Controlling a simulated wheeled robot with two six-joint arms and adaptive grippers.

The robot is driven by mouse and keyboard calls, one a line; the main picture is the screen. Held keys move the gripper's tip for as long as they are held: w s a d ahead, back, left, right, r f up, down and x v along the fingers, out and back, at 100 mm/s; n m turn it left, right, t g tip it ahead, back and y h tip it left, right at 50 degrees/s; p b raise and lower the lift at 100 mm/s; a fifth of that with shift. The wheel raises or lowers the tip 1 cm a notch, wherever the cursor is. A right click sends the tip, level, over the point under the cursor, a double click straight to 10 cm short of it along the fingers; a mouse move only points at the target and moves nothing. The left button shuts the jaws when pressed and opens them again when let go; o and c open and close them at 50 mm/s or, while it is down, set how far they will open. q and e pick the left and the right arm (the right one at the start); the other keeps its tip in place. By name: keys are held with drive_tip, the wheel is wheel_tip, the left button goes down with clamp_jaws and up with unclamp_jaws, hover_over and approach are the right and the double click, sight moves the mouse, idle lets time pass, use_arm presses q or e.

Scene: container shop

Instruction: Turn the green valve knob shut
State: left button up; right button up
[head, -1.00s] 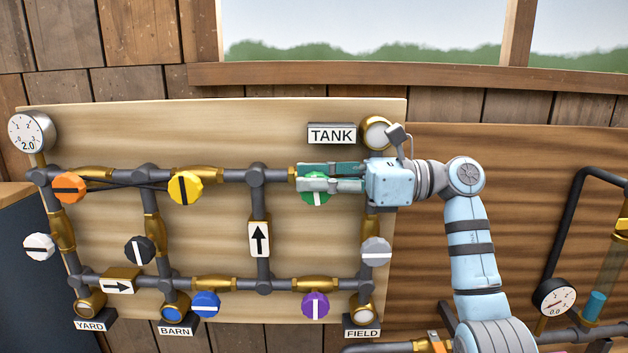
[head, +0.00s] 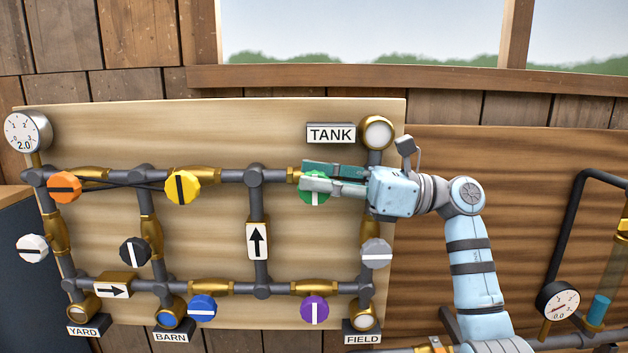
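The green valve knob (head: 315,199) sits on the upper right of the pipe board, below the TANK sign. Its upper part is hidden behind my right gripper. A white mark on its visible lower part runs upright. My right gripper (head: 303,176) reaches in from the right, its fingers pointing left across the front of the knob. One finger looks teal and one grey. Whether they touch the knob or are closed on it, I cannot tell. My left gripper is not in view.
Other knobs sit close by: yellow (head: 183,187), grey (head: 376,253), purple (head: 314,310) and blue (head: 202,308). The TANK sign (head: 331,133) and a round brass-rimmed port (head: 377,132) are just above my gripper. A second pipe board (head: 480,150) is at the right.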

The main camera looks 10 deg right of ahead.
drive_tip(key=v, duration=1.1)
drive_tip(key=shift+d+f, duration=0.1)
drive_tip(key=shift+d, duration=0.25)
drive_tip(key=shift+a, duration=0.15)
